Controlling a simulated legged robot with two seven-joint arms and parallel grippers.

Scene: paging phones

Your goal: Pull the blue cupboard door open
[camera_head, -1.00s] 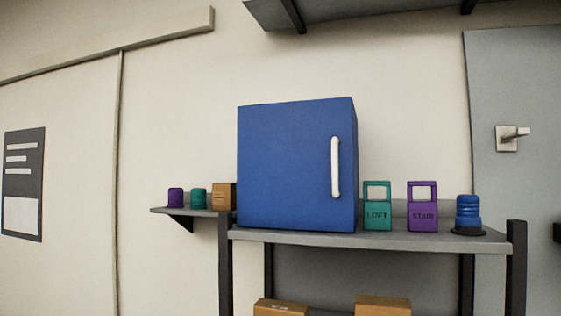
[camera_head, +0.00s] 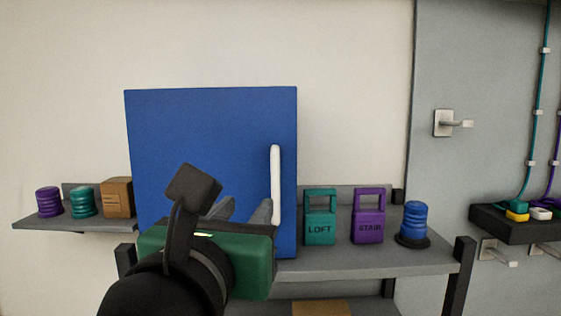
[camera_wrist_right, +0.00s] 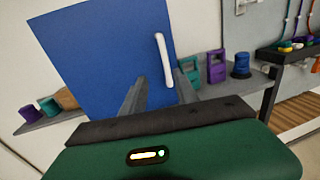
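The blue cupboard (camera_head: 200,130) stands on a grey shelf with its door shut. A white vertical handle (camera_head: 275,180) is on the right side of the door; it also shows in the right wrist view (camera_wrist_right: 163,60). My right gripper (camera_head: 245,210) is in front of the lower door, just left of the handle in the head view. In the right wrist view its two fingers (camera_wrist_right: 158,90) are apart with nothing between them, and the handle is ahead, near the right finger. Whether a finger touches the door or handle cannot be told. My left gripper is not in view.
Right of the cupboard on the shelf (camera_head: 370,262) stand a teal LOFT tag (camera_head: 320,218), a purple STAIR tag (camera_head: 368,217) and a blue ribbed cylinder (camera_head: 413,222). Left, a side shelf (camera_head: 60,222) holds purple and teal cylinders and a brown box (camera_head: 117,198).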

